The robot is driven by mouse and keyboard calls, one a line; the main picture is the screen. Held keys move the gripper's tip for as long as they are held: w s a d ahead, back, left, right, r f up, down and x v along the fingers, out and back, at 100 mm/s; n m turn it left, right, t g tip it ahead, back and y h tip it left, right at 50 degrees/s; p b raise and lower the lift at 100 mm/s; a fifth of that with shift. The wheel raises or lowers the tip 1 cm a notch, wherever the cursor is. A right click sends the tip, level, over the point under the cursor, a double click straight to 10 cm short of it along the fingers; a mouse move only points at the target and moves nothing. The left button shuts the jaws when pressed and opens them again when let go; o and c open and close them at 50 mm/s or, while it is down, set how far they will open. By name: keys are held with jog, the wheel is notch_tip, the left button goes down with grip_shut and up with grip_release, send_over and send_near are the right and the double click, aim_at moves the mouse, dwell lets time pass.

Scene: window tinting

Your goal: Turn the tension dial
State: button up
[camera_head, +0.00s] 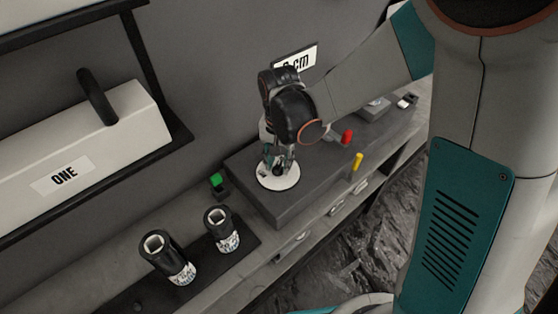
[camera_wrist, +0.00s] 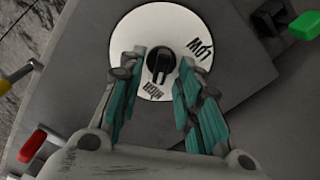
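The tension dial is a black knob (camera_wrist: 160,66) at the centre of a white disc (camera_wrist: 128,28), which is marked LOW on the right and has a second, partly readable label at the bottom. In the head view the white disc (camera_head: 278,184) lies on the grey block, with my gripper (camera_head: 278,166) pointing down over it. In the wrist view my gripper (camera_wrist: 162,60) is open, its teal fingers on either side of the knob with a visible gap to it. The head view mostly hides the knob behind the fingers.
The dial sits on a dark grey block (camera_head: 245,177). A green switch (camera_head: 216,180) stands to its left, a red one (camera_head: 347,136) and a yellow one (camera_head: 357,161) to its right. Two black-and-white cylinders (camera_head: 168,257) stand front left. A white box labelled ONE (camera_head: 90,150) rests on a shelf.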

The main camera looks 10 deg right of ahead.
grip_shut()
jog(key=shift+n, duration=0.3)
jog(key=n, duration=0.5)
jog(key=shift+a+b, duration=0.15)
jog(key=shift+b, duration=0.25)
jog(key=n, duration=0.6)
jog(key=shift+a, duration=0.15)
dwell(0.3)
